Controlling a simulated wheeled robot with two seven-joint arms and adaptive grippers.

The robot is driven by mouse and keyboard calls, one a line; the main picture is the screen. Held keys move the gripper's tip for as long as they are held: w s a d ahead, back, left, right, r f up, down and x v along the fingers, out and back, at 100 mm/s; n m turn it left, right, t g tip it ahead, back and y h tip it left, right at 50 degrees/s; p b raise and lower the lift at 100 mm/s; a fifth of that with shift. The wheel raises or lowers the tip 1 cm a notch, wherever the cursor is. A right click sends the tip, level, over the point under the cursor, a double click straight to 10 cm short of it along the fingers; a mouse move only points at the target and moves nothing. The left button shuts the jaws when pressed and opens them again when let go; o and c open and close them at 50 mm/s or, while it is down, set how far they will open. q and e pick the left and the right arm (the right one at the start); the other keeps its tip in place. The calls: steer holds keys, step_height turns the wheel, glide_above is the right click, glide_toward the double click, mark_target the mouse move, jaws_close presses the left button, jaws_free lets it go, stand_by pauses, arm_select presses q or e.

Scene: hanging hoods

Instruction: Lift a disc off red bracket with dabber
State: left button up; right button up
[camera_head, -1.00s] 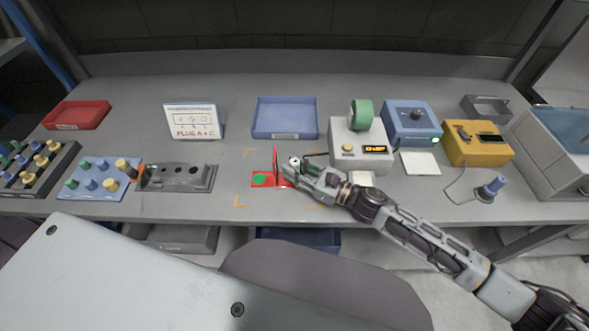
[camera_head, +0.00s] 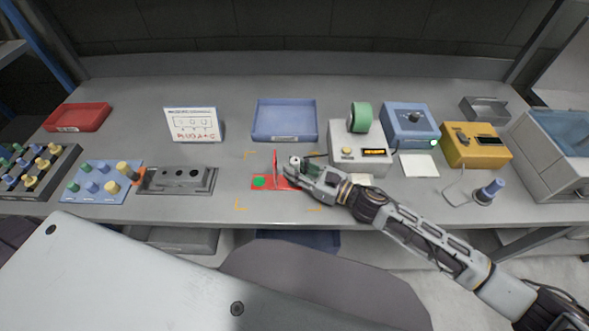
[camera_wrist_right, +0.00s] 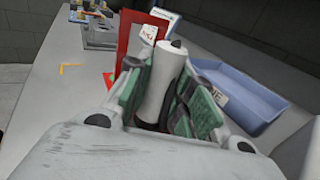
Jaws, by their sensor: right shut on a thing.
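The red bracket (camera_head: 275,168) stands on the bench near its front, with an upright plate and a flat base. A green disc-shaped spot (camera_head: 259,182) shows on the left part of the base. My right gripper (camera_head: 304,174) is just right of the upright plate. In the right wrist view, the gripper (camera_wrist_right: 166,95) is shut around a white cylinder with a dark tip, seemingly the dabber (camera_wrist_right: 163,80). The dabber is tilted, and its lower end is hidden between the green finger pads. The red plate also shows behind it (camera_wrist_right: 128,48). My left gripper is not in view.
Yellow corner marks surround the bracket. A blue tray (camera_head: 285,136) lies behind it. A white device (camera_head: 345,155) with a green roll stands close to the right of my gripper. A grey socket block (camera_head: 178,191) stands to the left. The bench front edge is near.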

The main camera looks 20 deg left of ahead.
mark_target(295, 161)
steer(key=shift+r+p, duration=1.85)
steer(key=shift+r, duration=0.95)
